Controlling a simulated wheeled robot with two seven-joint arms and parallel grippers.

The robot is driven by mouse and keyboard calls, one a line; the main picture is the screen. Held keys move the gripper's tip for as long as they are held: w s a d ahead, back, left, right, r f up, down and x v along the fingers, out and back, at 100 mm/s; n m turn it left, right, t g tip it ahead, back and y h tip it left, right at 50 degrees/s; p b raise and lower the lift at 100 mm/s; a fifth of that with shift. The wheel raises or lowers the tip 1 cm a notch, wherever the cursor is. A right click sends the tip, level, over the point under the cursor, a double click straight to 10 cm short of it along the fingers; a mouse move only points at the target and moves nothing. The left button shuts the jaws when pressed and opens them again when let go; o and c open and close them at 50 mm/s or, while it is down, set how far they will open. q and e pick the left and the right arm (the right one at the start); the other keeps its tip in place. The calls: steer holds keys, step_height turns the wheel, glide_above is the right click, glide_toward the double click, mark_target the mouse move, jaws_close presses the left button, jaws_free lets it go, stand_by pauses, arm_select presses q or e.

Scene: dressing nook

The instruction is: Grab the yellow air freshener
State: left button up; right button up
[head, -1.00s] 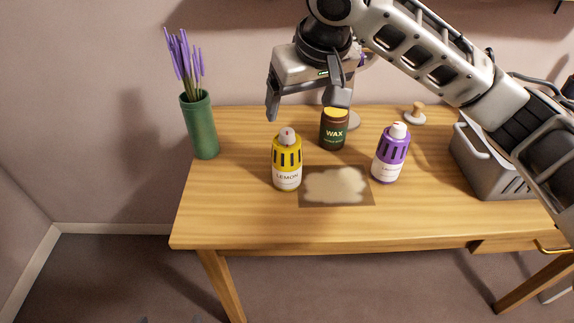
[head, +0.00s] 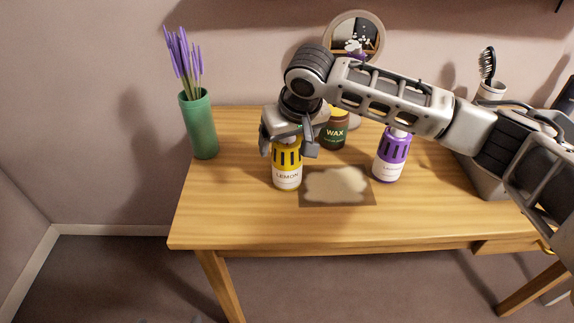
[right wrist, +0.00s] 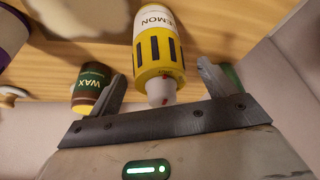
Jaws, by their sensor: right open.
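The yellow air freshener (head: 287,168), labelled LEMON, stands upright on the wooden table (head: 235,215). My right gripper (head: 289,151) is open over its top, and the gripper hides the white cap in the head view. In the right wrist view the yellow air freshener (right wrist: 158,50) points its white cap into the gap between the open fingers (right wrist: 160,85). The fingers appear apart from it, one on each side. My left gripper is not in view.
A brown WAX jar (head: 336,132) stands just behind the gripper. A green vase (head: 203,125) stands at the left. A round mirror (head: 375,30) is at the back.

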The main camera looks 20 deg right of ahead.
steer(key=shift+x, duration=0.9)
steer(key=c, duration=1.4)
steer(key=shift+r, duration=0.1)
steer(key=shift+c, duration=0.2)
